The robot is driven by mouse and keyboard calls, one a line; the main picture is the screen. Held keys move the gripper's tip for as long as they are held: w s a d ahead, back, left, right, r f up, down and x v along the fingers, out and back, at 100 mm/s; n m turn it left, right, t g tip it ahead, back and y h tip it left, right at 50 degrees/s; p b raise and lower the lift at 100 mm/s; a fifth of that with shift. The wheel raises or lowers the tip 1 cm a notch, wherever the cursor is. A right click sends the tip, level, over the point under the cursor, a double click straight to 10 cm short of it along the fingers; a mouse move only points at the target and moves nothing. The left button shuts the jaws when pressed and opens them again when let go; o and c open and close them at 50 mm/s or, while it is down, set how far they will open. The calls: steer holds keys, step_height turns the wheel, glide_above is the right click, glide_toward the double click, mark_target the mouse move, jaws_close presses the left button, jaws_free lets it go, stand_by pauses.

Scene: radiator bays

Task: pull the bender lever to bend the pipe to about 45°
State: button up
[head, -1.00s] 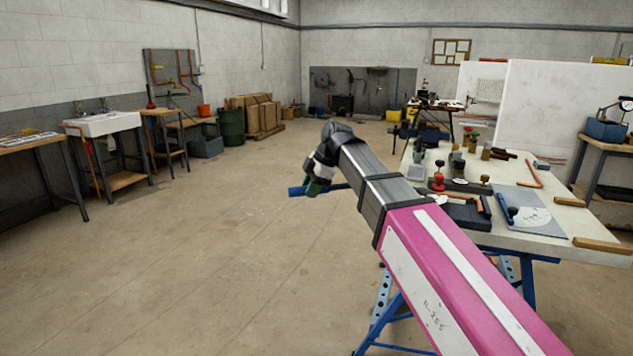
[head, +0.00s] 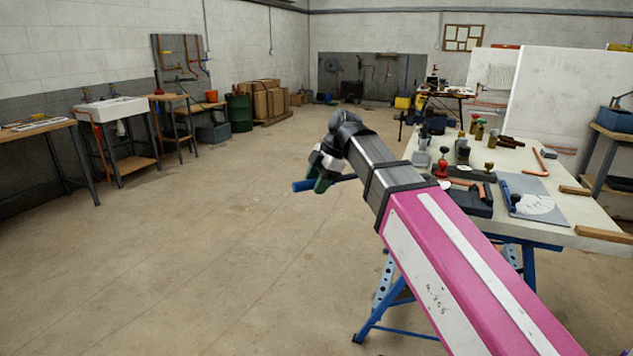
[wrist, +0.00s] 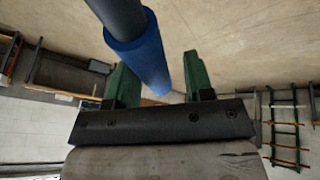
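The bender lever's blue grip (head: 303,186) sticks out to the left of my arm in the head view, with its dark bar running right behind the arm. In the wrist view the blue grip (wrist: 140,50) comes down from the top toward the gap between the green fingers of my gripper (wrist: 158,78). The fingers are apart, with a visible gap on the right of the grip; I cannot tell if the left finger touches it. My gripper (head: 322,178) is at the grip in the head view. The bender's body and the pipe in it are hidden or cannot be made out.
The workbench (head: 588,213) on the right carries a grey plate with a white dial (head: 535,203), a bent copper pipe (head: 541,163), a red-knobbed tool (head: 442,168) and wooden strips. The floor to the left is open. A sink (head: 110,109) stands at the left wall.

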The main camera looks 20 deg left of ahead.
steer(key=shift+o, duration=0.9)
steer(key=shift+s+d, duration=0.1)
steer(key=v, duration=1)
steer(key=shift+r, duration=0.35)
steer(key=shift+d, duration=0.1)
